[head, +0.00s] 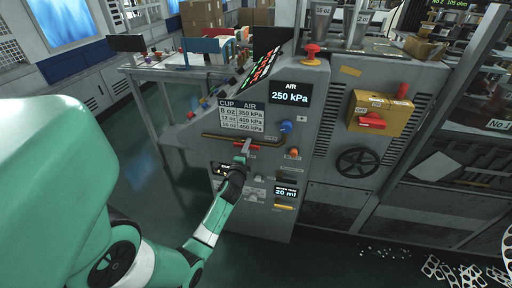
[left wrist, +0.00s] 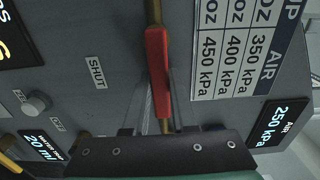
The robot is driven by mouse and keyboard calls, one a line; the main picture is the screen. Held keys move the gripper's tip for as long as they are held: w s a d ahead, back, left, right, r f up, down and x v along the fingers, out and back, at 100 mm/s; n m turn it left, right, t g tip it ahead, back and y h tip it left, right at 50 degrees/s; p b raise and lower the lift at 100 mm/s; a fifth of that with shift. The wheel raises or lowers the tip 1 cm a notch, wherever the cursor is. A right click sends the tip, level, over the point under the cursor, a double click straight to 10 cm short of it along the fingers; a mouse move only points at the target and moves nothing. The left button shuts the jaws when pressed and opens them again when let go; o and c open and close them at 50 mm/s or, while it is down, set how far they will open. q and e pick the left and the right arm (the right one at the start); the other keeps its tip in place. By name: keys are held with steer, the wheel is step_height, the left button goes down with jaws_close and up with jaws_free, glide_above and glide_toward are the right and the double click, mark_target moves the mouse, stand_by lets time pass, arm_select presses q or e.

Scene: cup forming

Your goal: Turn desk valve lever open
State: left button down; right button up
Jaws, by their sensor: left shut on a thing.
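The red valve lever (head: 246,145) is on the front of the grey machine, on a brass pipe (head: 214,136). In the left wrist view the red lever (left wrist: 157,65) lies along the line of the pipe, and a "SHUT" label (left wrist: 97,73) is on the panel to its left. My left gripper (head: 243,157) is at the lever, and in the left wrist view its two fingers (left wrist: 157,105) are closed around the lever's lower part. The lever's exact contact with the fingertips is partly hidden. My right gripper is not in view.
The air display (head: 290,93) reads 250 kPa. A cup and air table (head: 241,117) is above the pipe. A blue knob (head: 286,127), a red button (head: 312,50), a black handwheel (head: 359,161) and a yellow box (head: 376,112) are nearby. Scraps lie on the floor at right.

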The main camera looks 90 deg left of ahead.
arm_select(q)
steer(key=shift+r, duration=0.1)
steer(key=c, duration=0.7)
jaws_free()
steer(key=v, duration=1.1)
steer(key=shift+d, duration=0.35)
